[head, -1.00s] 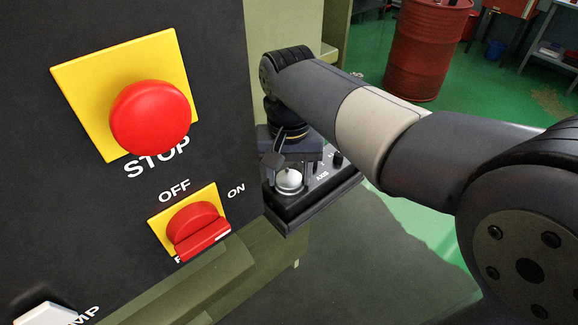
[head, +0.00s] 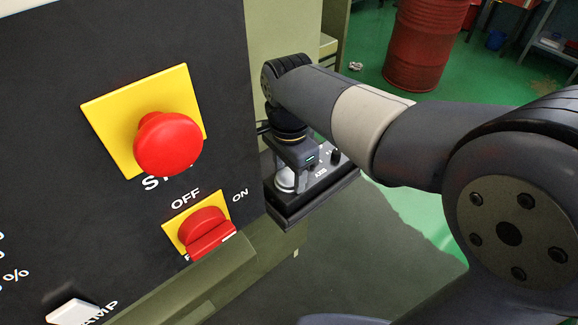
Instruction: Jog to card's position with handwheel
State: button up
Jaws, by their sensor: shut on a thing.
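The handwheel (head: 285,179) is a small pale, silvery knob on a black pendant box (head: 314,198) beside the machine panel. My gripper (head: 292,177) points down over the box from above, with its fingers around the handwheel. It is shut on the handwheel, whose far side the fingers partly hide. Small black knobs and white lettering show on the box to the right of my gripper. The card and any position readout are not in view.
The black machine panel (head: 60,130) at left carries a red stop button (head: 168,145) on a yellow plate and a red OFF/ON switch (head: 205,228). A green ledge (head: 190,285) runs below. A red drum (head: 425,45) stands behind on the green floor.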

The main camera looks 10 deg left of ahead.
aim_at(290, 176)
jog(key=m+p, duration=0.1)
jog(key=m, duration=0.3)
jog(key=shift+r+m, duration=0.1)
jog(key=shift+m, duration=2.1)
jog(key=o, duration=1)
notch_tip(290, 176, up, 11)
jog(key=shift+f, duration=0.15)
jog(key=shift+f, duration=0.15)
